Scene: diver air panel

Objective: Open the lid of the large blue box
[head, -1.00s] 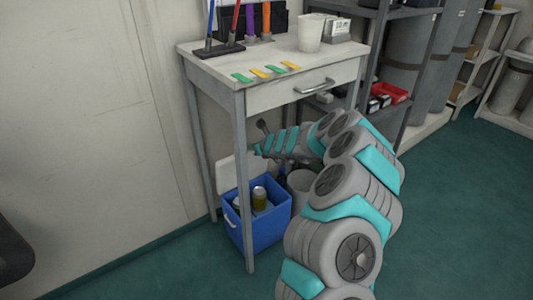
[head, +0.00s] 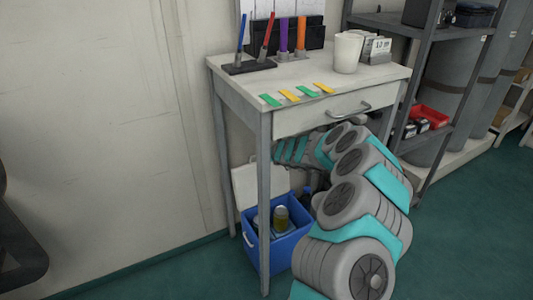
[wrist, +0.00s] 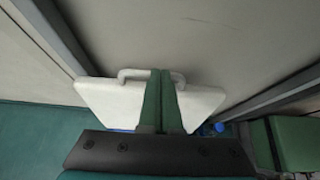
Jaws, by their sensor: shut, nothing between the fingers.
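The large blue box (head: 288,252) stands on the floor under the small table, with its top open. Its white lid (head: 246,184) stands raised at the back of the box, near the wall; a table leg crosses in front of it. A can and a dark bottle with a blue cap show in or beside the opening. In the wrist view the lid (wrist: 104,98) lies beyond my gripper (wrist: 160,74), and its handle shows behind the fingertips. My gripper is shut and empty. Whether the fingertips touch the lid is unclear. In the head view my gripper is hidden.
The table (head: 236,95) stands over the box; its legs and drawer (head: 330,112) leave a tight space. A mug (head: 347,52), pens and coloured tags lie on top. A shelf rack (head: 440,90) stands to the right. The green floor in front is clear.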

